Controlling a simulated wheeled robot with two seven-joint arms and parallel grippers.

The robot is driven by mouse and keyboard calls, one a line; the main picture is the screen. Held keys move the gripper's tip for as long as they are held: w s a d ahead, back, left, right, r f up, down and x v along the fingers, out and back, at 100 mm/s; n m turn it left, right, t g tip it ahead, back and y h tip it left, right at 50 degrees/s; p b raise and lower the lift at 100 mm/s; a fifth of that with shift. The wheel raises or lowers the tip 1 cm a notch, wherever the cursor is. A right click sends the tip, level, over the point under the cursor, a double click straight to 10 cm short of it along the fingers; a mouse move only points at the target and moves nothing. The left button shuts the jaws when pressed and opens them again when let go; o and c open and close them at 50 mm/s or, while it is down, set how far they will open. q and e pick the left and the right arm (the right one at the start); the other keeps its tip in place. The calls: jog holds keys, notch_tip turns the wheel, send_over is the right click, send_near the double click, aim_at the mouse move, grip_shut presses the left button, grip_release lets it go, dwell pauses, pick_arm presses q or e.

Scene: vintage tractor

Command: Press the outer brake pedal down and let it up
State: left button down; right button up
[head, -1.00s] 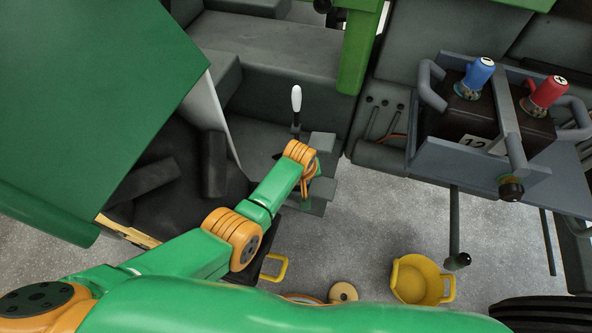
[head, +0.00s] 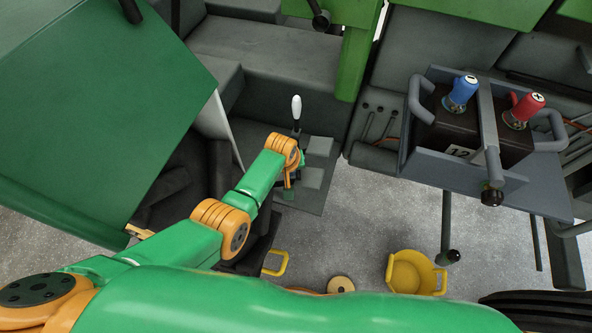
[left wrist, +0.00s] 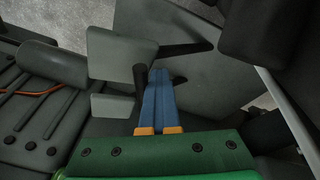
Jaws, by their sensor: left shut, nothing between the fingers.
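Two grey brake pedal pads show in the head view, an upper pad (head: 318,146) and a lower pad (head: 313,178), just right of my left wrist. In the left wrist view a larger pad (left wrist: 118,54) and a smaller pad (left wrist: 112,106) lie left of my fingers. I cannot tell for sure which is the outer pedal. My left gripper (left wrist: 160,74) is shut and empty, its blue fingers pointing beside the pads next to a dark rod (left wrist: 140,80). Contact with a pad is not clear. In the head view my arm hides the fingers. My right gripper is out of view.
A white-knobbed lever (head: 296,108) stands just behind my left wrist. A green panel (head: 90,110) is at left. A grey battery carrier (head: 470,178) and a yellow bucket (head: 414,274) are at right. Open floor (head: 370,215) lies between.

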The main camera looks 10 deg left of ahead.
pick_arm(q)
jog(key=shift+a+r+p, duration=0.25)
jog(key=shift+r+p, duration=0.25)
jog(key=shift+r, duration=0.25)
jog(key=shift+w+a+f, duration=0.1)
jog(key=shift+a, duration=0.05)
jog(key=a+r+p, duration=0.3)
jog(key=p, duration=0.1)
jog(key=shift+w+a+r, duration=0.2)
jog(key=shift+w+r, duration=0.1)
jog(key=shift+r, duration=0.05)
jog(key=shift+f, duration=0.1)
